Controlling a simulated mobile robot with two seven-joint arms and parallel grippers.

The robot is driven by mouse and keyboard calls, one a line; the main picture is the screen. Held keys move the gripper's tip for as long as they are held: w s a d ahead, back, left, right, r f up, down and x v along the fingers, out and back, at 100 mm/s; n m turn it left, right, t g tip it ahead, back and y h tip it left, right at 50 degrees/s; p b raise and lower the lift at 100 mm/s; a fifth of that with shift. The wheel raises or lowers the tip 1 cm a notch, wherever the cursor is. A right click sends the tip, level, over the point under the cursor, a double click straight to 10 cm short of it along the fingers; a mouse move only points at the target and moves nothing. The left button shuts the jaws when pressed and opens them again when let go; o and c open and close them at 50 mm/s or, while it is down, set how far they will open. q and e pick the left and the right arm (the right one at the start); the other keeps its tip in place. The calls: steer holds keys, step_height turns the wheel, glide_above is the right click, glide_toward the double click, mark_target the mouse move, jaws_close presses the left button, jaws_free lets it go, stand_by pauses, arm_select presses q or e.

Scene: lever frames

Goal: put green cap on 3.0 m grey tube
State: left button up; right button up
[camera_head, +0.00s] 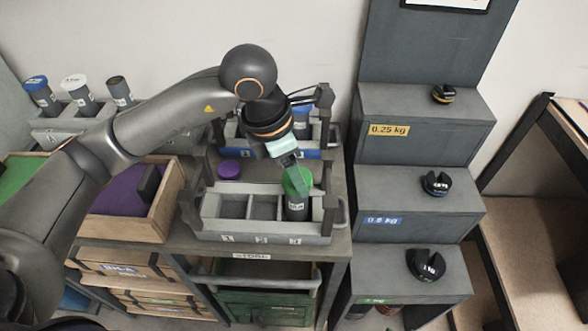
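The green cap (304,180) is at the top end of a dark grey tube (297,208). The tube stands upright in the right compartment of a grey tray (212,226); the writing on its white label is too small to read. My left gripper (295,180) reaches down from above, with its fingers at the cap and overlapping it in the picture. Whether the fingers are closed on the cap, and whether the cap is fully seated on the tube, I cannot tell. My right gripper is not in view.
The tray's other two compartments look empty. A purple cap (229,169) lies behind the tray. A blue-fronted rack (318,154) stands behind. Wooden bins (155,228) are at left, and grey steps (400,281) with black weights rise at right.

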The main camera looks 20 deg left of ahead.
arm_select(q)
steer(key=o, duration=1.4)
steer(key=shift+r, duration=0.5)
steer(key=v, duration=1.1)
steer(key=shift+s+a+r, duration=0.1)
steer(key=shift+a+r, duration=0.05)
steer(key=shift+r, duration=0.1)
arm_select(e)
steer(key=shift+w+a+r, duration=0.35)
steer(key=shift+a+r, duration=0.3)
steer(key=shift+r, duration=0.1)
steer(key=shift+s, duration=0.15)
